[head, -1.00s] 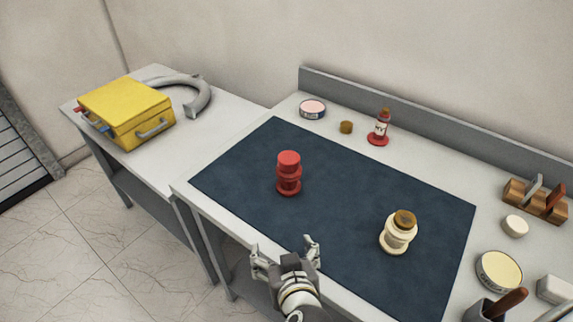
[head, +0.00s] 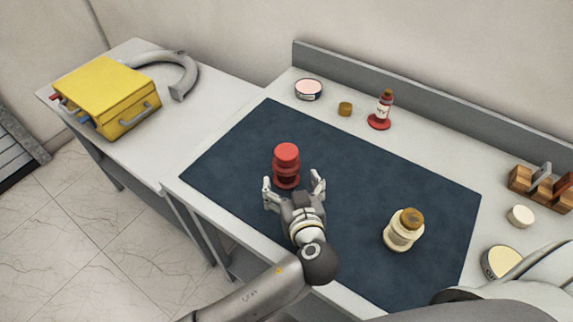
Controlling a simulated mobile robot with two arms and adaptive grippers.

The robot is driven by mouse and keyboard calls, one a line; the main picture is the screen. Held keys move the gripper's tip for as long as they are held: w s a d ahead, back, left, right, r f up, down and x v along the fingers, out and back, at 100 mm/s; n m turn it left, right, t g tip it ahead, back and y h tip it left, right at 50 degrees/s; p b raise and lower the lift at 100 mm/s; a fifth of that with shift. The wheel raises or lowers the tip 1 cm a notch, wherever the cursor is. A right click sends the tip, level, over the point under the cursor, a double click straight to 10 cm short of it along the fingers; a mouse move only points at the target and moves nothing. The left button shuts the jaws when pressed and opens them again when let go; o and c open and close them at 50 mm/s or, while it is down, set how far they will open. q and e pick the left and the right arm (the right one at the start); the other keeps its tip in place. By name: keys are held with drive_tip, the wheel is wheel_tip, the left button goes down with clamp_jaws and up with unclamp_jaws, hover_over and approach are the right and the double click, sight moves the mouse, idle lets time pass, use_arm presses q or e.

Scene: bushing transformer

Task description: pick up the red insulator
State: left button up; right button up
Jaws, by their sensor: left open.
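The red insulator (head: 286,164) stands upright on the dark blue mat (head: 350,180), left of the mat's middle. My left gripper (head: 294,186) is open just in front of the insulator, with one finger to its lower left and the other to its lower right. Whether the fingers reach around the insulator's base or stop short of it I cannot tell. The lowest part of the insulator is partly hidden by the gripper. My right gripper is not in view.
A cream jar-like insulator with a brown top (head: 403,230) stands on the mat at right. A yellow case (head: 108,95) sits on the left table.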

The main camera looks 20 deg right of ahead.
sight(289, 177)
use_arm(q)
drive_tip(key=x, duration=0.1)
drive_tip(key=p+x, duration=0.1)
drive_tip(key=x, duration=0.1)
drive_tip(key=shift+w+r, duration=0.25)
drive_tip(key=shift+w+f, duration=0.25)
drive_tip(key=shift+w, duration=0.15)
drive_tip(key=shift+c, duration=0.4)
drive_tip(key=c, duration=1.2)
drive_tip(key=shift+d, duration=0.1)
drive_tip(key=shift+c, duration=0.4)
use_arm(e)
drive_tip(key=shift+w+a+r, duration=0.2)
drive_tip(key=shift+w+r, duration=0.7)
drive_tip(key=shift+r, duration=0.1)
use_arm(q)
drive_tip(key=shift+r, duration=0.1)
